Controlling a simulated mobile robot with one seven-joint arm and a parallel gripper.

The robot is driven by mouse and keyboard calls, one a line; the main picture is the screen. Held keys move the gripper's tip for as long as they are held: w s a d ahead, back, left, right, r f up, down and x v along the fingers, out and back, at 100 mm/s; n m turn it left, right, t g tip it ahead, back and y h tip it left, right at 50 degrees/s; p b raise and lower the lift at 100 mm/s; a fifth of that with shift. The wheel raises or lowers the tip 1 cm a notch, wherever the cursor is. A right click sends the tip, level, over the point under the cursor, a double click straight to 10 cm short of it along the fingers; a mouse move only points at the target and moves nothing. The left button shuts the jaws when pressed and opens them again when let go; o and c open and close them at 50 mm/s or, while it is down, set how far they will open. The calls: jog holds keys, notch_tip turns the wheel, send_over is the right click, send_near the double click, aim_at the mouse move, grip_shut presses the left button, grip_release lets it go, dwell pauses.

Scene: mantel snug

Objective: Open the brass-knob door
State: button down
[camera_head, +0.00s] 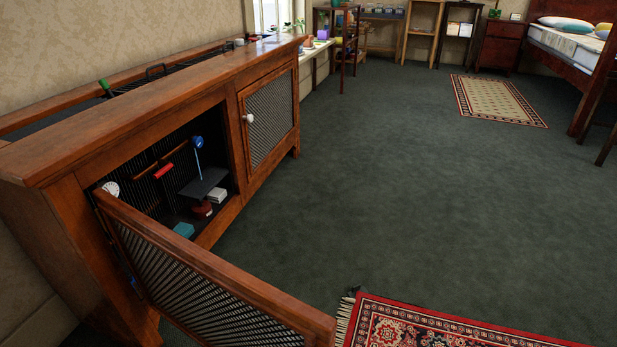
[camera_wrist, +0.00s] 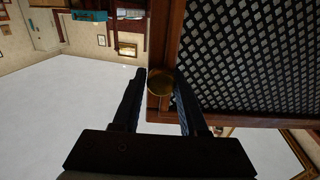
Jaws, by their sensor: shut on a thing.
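The brass knob (camera_wrist: 160,82) sits on the wooden frame of a lattice door (camera_wrist: 235,55) in the wrist view. My gripper (camera_wrist: 157,78) has its two dark fingers on either side of this knob and is shut on it. In the head view the near lattice door (camera_head: 205,280) of the wooden cabinet (camera_head: 150,120) stands swung wide out from the front. Its knob and my gripper are hidden there. The far door (camera_head: 269,115) is shut and has a white knob (camera_head: 249,118).
The open compartment holds a dark shelf (camera_head: 203,184), a red item (camera_head: 164,171), a blue-topped item (camera_head: 197,142) and small boxes. A patterned red rug (camera_head: 430,325) lies right of the open door. The green carpet (camera_head: 400,180) is clear in the middle.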

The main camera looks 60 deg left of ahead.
jog(key=c, duration=0.7)
grip_release()
jog(key=shift+s+a+f, duration=0.1)
jog(key=shift+s+a, duration=0.05)
jog(key=shift+a, duration=0.05)
jog(key=shift+o, duration=0.9)
jog(key=shift+d, duration=0.1)
jog(key=p+v, duration=0.5)
jog(key=v, duration=0.7)
jog(key=shift+s+d, duration=0.25)
jog(key=shift+s, duration=0.1)
